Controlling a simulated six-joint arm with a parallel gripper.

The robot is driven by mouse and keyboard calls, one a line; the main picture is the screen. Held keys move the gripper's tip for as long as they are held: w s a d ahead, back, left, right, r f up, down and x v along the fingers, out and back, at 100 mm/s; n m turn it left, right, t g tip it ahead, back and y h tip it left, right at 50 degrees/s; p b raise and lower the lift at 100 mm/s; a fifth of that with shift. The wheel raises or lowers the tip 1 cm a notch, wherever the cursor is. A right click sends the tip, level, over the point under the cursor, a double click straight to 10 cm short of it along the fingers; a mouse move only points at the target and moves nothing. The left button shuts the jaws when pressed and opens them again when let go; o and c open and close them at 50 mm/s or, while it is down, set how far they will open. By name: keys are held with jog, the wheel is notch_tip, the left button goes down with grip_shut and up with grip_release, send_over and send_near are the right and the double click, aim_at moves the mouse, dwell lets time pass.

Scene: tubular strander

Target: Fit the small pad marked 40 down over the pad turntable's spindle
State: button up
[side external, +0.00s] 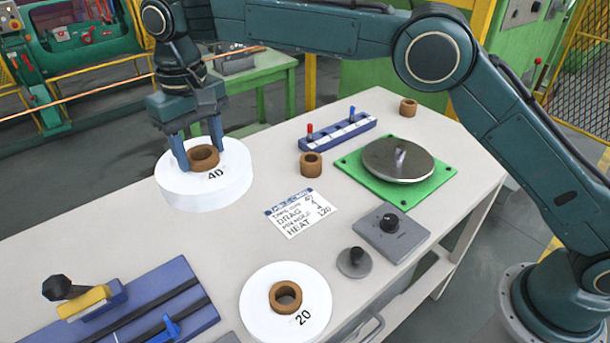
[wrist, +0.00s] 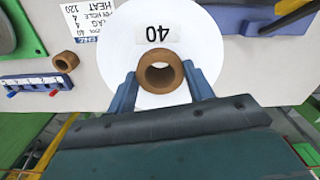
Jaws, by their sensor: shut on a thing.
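The pad marked 40 (side external: 232,187) is a thick white disc with a brown core ring (side external: 204,157), at the table's far left edge in the side view. My gripper (side external: 199,152) points down with its two fingers shut on the core. The wrist view shows the core (wrist: 160,73) between the fingertips and the white disc (wrist: 208,50) around it. The pad looks level; I cannot tell whether it is clear of the table. The pad turntable (side external: 398,160) is a shiny round plate on a green base (side external: 352,175), well to the right; its spindle is hard to make out.
A pad marked 20 (side external: 258,318) lies at the front. Loose brown rings (side external: 311,165) (side external: 408,107) and a blue lever rack (side external: 338,131) stand near the turntable. A card (side external: 300,212), a knob box (side external: 391,240) and a blue fixture (side external: 185,285) also occupy the table.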

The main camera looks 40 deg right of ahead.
jog(key=shift+r, duration=1.5)
jog(key=w+d+f, duration=0.2)
jog(key=d, duration=1.1)
jog(key=w+d+f, duration=0.2)
jog(key=d, duration=1.1)
jog(key=s+d+f, duration=0.2)
jog(key=s+d, duration=0.3)
jog(key=d, duration=0.5)
jog(key=s+d+f, duration=0.2)
jog(key=s+d, duration=0.4)
jog(key=d, duration=0.5)
jog(key=shift+s+d+f, duration=0.15)
jog(key=shift+f, duration=0.05)
jog(key=shift+f, duration=0.3)
